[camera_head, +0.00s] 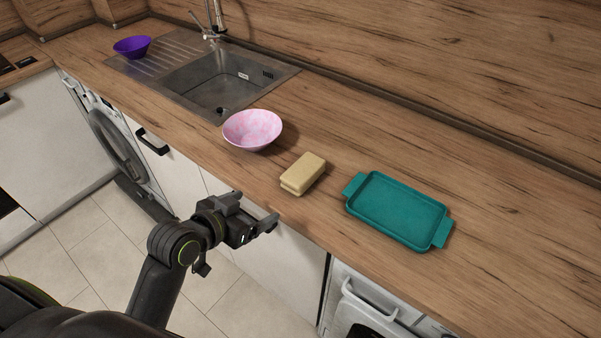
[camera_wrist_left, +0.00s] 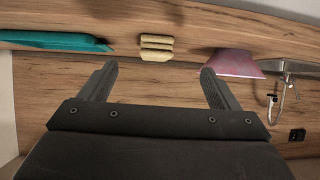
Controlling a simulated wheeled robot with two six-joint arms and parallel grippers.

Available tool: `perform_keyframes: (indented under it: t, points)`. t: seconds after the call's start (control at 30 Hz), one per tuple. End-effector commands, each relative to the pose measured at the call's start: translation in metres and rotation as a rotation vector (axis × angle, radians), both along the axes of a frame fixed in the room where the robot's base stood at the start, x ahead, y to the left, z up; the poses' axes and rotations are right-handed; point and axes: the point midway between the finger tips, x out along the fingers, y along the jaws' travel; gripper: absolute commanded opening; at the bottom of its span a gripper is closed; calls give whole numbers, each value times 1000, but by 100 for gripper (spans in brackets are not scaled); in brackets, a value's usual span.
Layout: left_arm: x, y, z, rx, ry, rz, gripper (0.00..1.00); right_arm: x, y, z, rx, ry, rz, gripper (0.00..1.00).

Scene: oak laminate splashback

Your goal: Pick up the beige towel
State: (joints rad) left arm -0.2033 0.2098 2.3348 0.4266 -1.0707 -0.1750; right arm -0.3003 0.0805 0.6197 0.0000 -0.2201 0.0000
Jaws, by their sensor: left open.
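The beige towel (camera_head: 303,174) is a folded, block-like bundle on the wooden worktop, between a pink bowl and a teal tray. It also shows in the left wrist view (camera_wrist_left: 156,47), at the top middle, ahead of the space between the fingers. My left gripper (camera_head: 268,211) is open and empty in front of the worktop's front edge, short of the towel and apart from it. Its two fingers (camera_wrist_left: 160,84) show spread in the wrist view. My right gripper is in neither view.
The pink bowl (camera_head: 252,130) stands left of the towel, and the teal tray (camera_head: 399,210) lies to its right. A sink (camera_head: 222,82) with a tap (camera_head: 210,28) and a purple bowl (camera_head: 132,47) are farther left. The worktop (camera_head: 500,220) is clear at the right.

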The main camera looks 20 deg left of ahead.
Motion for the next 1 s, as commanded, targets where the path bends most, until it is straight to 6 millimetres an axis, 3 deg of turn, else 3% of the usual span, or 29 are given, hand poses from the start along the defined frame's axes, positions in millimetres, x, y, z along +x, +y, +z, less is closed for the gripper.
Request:
perform_keyframes:
  t: [0.1, 0.23, 0.8, 1.0]
  points:
    - [19, -8, 21, -27, -87, -37, 84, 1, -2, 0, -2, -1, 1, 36]
    - [32, -14, 25, -42, -113, -47, 84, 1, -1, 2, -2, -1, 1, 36]
    - [112, -42, -12, -38, -109, -46, 84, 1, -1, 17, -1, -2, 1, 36]
    - [126, -48, -19, -38, -110, -46, 84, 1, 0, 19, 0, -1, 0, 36]
